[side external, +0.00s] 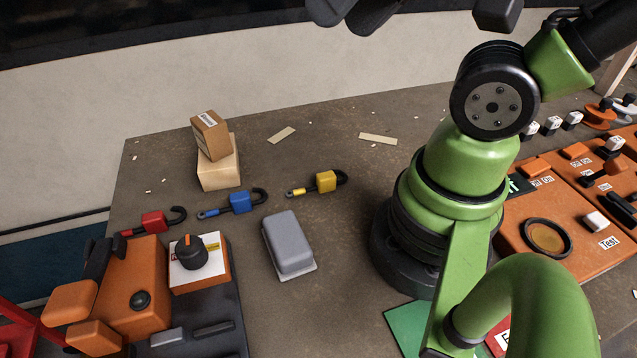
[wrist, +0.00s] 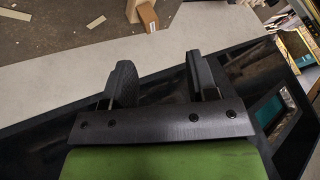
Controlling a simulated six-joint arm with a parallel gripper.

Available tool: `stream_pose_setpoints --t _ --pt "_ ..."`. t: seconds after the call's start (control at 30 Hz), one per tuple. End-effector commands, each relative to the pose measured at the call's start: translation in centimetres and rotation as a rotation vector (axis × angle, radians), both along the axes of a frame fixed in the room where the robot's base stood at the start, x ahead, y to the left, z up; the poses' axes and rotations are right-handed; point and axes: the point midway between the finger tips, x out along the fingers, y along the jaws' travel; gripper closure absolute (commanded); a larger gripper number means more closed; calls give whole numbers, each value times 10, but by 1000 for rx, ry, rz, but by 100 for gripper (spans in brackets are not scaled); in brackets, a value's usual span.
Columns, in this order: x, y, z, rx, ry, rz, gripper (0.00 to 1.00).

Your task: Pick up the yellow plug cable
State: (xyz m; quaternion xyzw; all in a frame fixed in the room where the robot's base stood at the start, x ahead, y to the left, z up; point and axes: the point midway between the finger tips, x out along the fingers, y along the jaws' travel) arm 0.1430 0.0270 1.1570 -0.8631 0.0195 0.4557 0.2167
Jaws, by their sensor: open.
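The yellow plug cable (side external: 326,181) lies on the brown table in the side external view, right of the blue plug cable. It has a yellow block, a black curved lead at its right and a thin yellow tip at its left. My gripper (wrist: 162,82) shows in the wrist view with its two dark fingers apart and nothing between them. It points over the table's edge and the pale wall strip, away from the cable. The yellow plug cable is not visible in the wrist view. In the side external view my gripper's fingers are not clearly visible.
A blue plug cable (side external: 238,202) and a red plug cable (side external: 154,222) lie to the left. A grey box (side external: 289,243) sits in front of the yellow one. Stacked boxes (side external: 218,170) stand behind. An orange device (side external: 130,280) is at front left. Table behind the yellow cable is mostly clear.

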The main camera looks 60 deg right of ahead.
Motion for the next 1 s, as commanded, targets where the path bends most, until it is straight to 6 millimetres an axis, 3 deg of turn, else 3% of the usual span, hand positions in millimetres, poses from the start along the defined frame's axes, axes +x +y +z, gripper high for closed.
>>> stream_pose_setpoints --t 0.27,0.47,0.7,1.0 --pt "2 -1 -2 -13 8 8 47" --pt "28 -16 -27 -166 100 131 47" --pt "62 -47 -93 -399 280 467 47" --pt "64 -75 -183 -506 436 933 47"
